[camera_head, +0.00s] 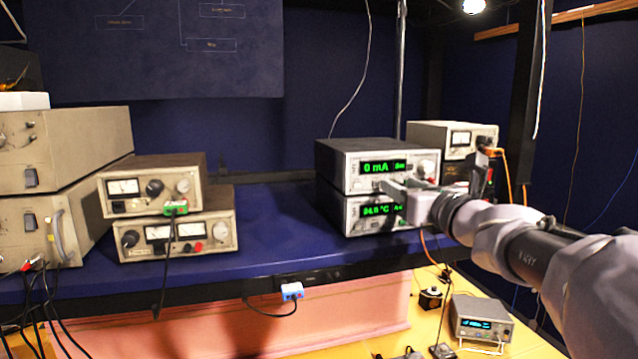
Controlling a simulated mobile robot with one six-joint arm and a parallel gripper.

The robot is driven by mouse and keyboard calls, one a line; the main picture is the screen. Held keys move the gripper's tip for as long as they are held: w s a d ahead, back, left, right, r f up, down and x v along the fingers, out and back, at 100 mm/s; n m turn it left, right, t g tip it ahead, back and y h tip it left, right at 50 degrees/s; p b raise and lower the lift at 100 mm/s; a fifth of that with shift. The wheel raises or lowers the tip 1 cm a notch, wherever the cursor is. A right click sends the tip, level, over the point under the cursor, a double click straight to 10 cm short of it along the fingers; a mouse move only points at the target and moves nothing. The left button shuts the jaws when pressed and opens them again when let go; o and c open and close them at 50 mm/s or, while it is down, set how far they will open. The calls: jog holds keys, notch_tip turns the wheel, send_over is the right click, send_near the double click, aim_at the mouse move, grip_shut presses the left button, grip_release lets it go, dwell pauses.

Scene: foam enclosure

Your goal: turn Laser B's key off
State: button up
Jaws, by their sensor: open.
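Two laser controllers with green displays are stacked on the blue shelf. The upper controller (340,170) reads "0 mA". The lower controller (350,215) reads about "24.0 °C". No label readable here tells which one is Laser B, and I cannot make out the key. My gripper (395,189) is in front of the right part of the stack, around the seam between the two units. It is open, with nothing seen between its fingers. It hides the right part of the lower front panel. I cannot tell whether it touches a panel.
Two small meter units (180,238) and large beige boxes (60,150) stand on the left of the shelf (270,215). Another metered unit (455,138) and a dark post (522,100) are behind my arm. A small display box (480,322) sits on the lower wooden surface.

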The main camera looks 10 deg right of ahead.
jog(key=shift+s, duration=0.15)
grip_shut()
jog(key=shift+n+b, duration=8.55)
jog(key=shift+n, duration=0.35)
jog(key=shift+r, duration=0.1)
